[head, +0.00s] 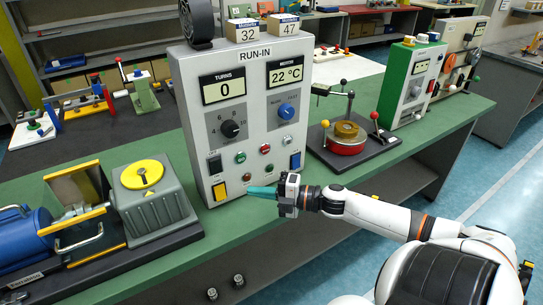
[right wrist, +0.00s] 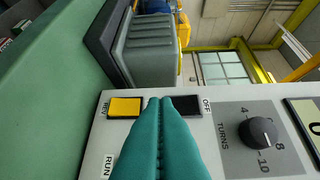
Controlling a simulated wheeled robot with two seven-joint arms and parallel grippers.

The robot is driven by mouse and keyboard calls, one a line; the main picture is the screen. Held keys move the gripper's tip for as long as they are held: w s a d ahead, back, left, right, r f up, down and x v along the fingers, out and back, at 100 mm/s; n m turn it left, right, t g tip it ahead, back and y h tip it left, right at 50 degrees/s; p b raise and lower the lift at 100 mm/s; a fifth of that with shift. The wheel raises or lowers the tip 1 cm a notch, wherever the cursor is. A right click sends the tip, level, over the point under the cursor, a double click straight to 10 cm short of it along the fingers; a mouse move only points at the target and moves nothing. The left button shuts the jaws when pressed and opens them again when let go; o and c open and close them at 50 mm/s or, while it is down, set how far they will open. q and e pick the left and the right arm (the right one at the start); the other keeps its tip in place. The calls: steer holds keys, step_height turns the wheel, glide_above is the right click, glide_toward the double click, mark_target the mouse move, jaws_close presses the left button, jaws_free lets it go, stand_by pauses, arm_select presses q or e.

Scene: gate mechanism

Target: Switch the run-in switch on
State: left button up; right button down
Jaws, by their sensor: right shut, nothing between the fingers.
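The RUN-IN panel (head: 245,85) is a light grey box on the green bench. On its lower left are a black rocker (head: 215,165) and, below it, a yellow rocker (head: 219,190). The right wrist view shows the yellow rocker (right wrist: 125,107) left of the fingertips and the black one (right wrist: 186,105), marked OFF, right of them. My right gripper (head: 250,191) is shut and empty, its teal fingers pointing at the panel's lower left. In the right wrist view the fingertips (right wrist: 159,101) overlap the gap between the rockers; contact cannot be told. My left gripper is not in view.
The panel also has a black knob (head: 230,129), a blue knob (head: 286,111), several small buttons and a blue rocker (head: 295,160).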

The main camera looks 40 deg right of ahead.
steer(key=shift+f+v, duration=0.1)
steer(key=shift+v, duration=0.7)
steer(key=shift+f+v, duration=0.15)
steer(key=shift+v, duration=0.7)
